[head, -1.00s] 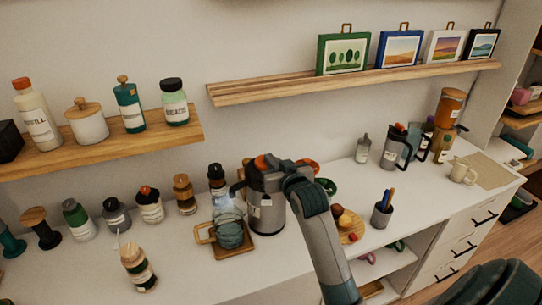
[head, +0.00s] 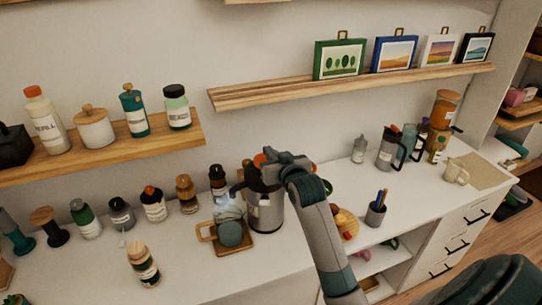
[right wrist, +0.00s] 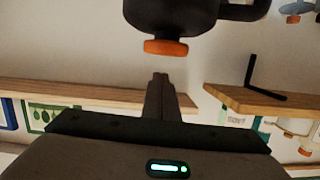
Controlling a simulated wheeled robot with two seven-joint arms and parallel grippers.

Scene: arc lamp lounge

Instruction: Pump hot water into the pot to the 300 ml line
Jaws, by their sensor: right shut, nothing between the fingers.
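The pump flask (head: 266,212) is a steel body with a dark top and an orange button (head: 259,161). It stands at the middle of the counter. The pot (head: 230,232), with a teal round body and a wooden handle (head: 206,232), sits beside it on a wooden board (head: 236,252), near the spout. Its water level and 300 ml line are too small to read. My right gripper (head: 272,157) is shut and empty at the flask's top. In the right wrist view the fingertips (right wrist: 160,76) appear just short of the orange button (right wrist: 165,47). My left gripper is not in view.
Several jars and bottles (head: 154,204) line the counter at left, with a banded bottle (head: 142,264) in front. A wooden shelf (head: 350,84) hangs above.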

